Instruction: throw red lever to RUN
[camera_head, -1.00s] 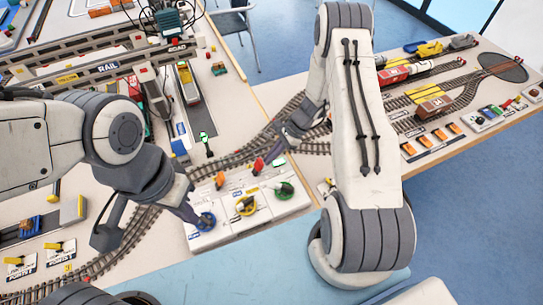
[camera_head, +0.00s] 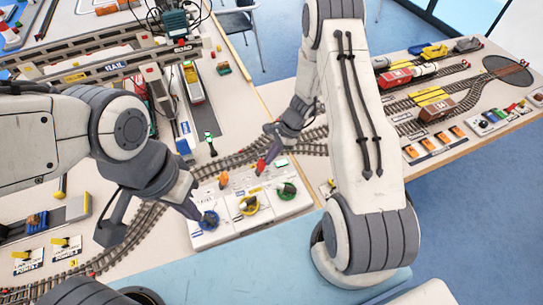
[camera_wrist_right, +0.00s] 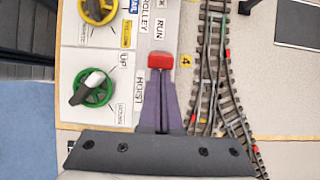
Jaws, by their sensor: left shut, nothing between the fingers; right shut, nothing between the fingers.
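The red lever (camera_head: 260,167) stands on the white control panel (camera_head: 238,232), right of an orange lever (camera_head: 223,180). In the right wrist view its red cap (camera_wrist_right: 161,61) is right at my right fingertips, between the HOIST label and the RUN label (camera_wrist_right: 160,31). My right gripper (camera_head: 267,157) is shut with nothing between its fingers; its tips (camera_wrist_right: 161,75) are at the cap, touching or very near. My left gripper (camera_head: 198,215) is shut and empty, close beside the blue knob (camera_head: 209,220).
A yellow knob (camera_head: 249,205) and a green knob (camera_head: 287,190) sit along the panel's near side. Model railway track (camera_head: 237,160) runs behind the panel. The gantry crane (camera_head: 115,65) stands at the back left. A light blue surface (camera_head: 265,258) lies in front.

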